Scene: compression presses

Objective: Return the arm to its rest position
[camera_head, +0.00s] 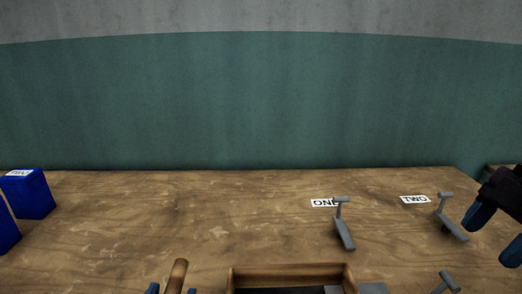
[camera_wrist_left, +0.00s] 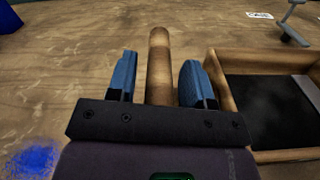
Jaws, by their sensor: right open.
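My right gripper (camera_head: 496,232) is at the right edge of the head view, its two blue fingers apart with nothing between them. It is close to the right grey press lever, with its arm running out of the picture. My left gripper (camera_head: 172,290) shows only its blue fingertips at the bottom edge of the head view. In the left wrist view its fingers (camera_wrist_left: 160,82) stand apart on either side of a wooden cylinder (camera_wrist_left: 158,60), with a gap visible on both sides. The cylinder's lower end is hidden behind the gripper body.
A wooden-walled tray (camera_head: 290,274) with a dark inside is right of the cylinder. Grey levers stand by the labels ONE (camera_head: 324,202) and TWO (camera_head: 415,199); another lever (camera_head: 446,283) is at the lower right. Blue boxes (camera_head: 30,195) are at the left. The table's middle is clear.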

